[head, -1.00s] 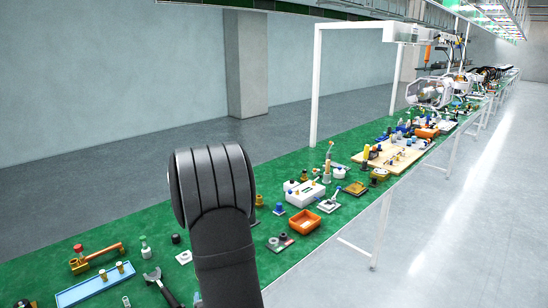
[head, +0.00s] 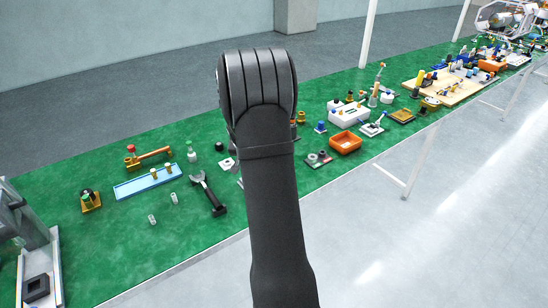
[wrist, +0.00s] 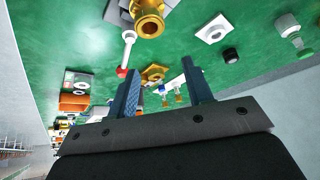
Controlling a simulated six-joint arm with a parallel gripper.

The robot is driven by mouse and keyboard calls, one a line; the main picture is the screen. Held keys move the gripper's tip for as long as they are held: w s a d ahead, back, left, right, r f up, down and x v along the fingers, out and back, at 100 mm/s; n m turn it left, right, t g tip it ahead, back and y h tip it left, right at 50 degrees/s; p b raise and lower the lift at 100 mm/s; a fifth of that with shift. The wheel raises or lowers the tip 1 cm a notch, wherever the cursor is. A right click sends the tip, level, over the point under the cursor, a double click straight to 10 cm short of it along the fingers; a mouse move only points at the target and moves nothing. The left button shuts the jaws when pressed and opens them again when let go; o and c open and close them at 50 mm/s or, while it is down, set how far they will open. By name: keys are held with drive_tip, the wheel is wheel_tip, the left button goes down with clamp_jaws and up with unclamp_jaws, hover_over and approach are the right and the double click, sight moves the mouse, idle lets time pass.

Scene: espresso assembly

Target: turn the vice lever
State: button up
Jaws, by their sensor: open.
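In the wrist view, a pale rod with a red tip (wrist: 128,50) sticks out beside a brass ring-shaped fitting (wrist: 150,22) on a grey block at the top. This rod looks like the vice lever, but I cannot be sure. My gripper (wrist: 161,66) is open, its two dark fingers apart with nothing held between them. The rod's red end lies beyond the left fingertip, apart from it as far as I can tell. In the head view my own arm hides the gripper and the bench behind it.
The green bench (head: 110,240) carries a blue tray (head: 146,188), a wrench (head: 208,193), an orange bin (head: 345,142) and a white box (head: 349,114). A brass piece with a red knob (head: 130,149) lies at left. The front left of the bench is mostly clear.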

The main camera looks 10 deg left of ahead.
drive_tip(key=w+d+r+m+g+h, duration=0.2)
drive_tip(key=w+d+r+m+h, duration=0.15)
drive_tip(key=r, duration=0.55)
drive_tip(key=shift+h, duration=0.25)
drive_tip(key=x, duration=1.7)
drive_tip(key=shift+w+a+f, duration=0.25)
drive_tip(key=shift+w+a, duration=0.05)
drive_tip(key=shift+w, duration=0.05)
clamp_jaws()
